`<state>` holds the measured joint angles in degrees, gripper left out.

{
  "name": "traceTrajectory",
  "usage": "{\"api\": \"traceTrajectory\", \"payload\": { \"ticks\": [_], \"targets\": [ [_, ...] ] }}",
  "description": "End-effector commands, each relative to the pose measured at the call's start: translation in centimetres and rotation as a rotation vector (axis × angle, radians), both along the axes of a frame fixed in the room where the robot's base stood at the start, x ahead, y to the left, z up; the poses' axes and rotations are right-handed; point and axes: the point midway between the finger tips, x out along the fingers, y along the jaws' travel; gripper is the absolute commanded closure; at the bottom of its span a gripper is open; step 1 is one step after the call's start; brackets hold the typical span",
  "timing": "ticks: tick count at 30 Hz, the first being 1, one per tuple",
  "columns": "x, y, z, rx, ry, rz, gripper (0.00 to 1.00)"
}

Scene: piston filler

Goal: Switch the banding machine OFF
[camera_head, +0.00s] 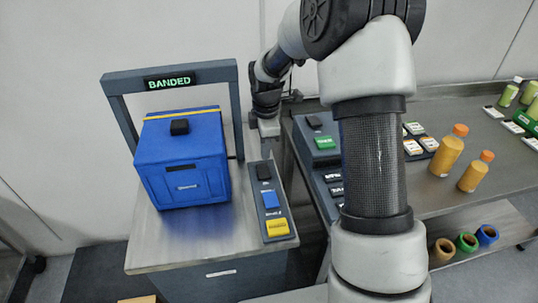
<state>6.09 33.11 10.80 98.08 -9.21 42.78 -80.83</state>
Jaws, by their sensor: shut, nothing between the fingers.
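The banding machine is a dark grey arch (239,110) on a metal table, with a sign (170,82) reading "BANDED" in green. A blue crate (182,172) stands under the arch with a yellow band across its top and a small black block on it. The control panel (271,200) to the right carries a black switch (264,171), a blue button (270,200) and a yellow button (277,227). My gripper (266,154) points down at the panel's far end, just behind the black switch. It is shut and empty. I cannot tell whether it touches the panel or which way the switch is set.
A second panel (325,143) with a green button stands close to the right. Orange bottles (447,150) and small trays sit on the right-hand bench (452,200). Coloured rings (467,241) lie on its lower shelf. The table front (190,245) is bare.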

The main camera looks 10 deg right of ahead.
Motion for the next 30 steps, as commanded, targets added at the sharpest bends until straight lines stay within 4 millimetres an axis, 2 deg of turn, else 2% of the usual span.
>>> {"api": "traceTrajectory", "payload": {
  "ticks": [1,6,12,25,30],
  "targets": [
    [-0.1,0.0,1.3,0.0,-0.004,0.0,1.0],
    [-0.5,0.0,4.8,0.001,-0.003,0.0,1.0],
    [-0.9,0.0,7.1,0.001,0.0,0.0,1.0],
    [-0.9,0.0,7.6,0.001,0.0,0.001,1.0],
    [0.4,-0.6,7.4,0.001,-0.004,-0.001,1.0]
  ]
}}
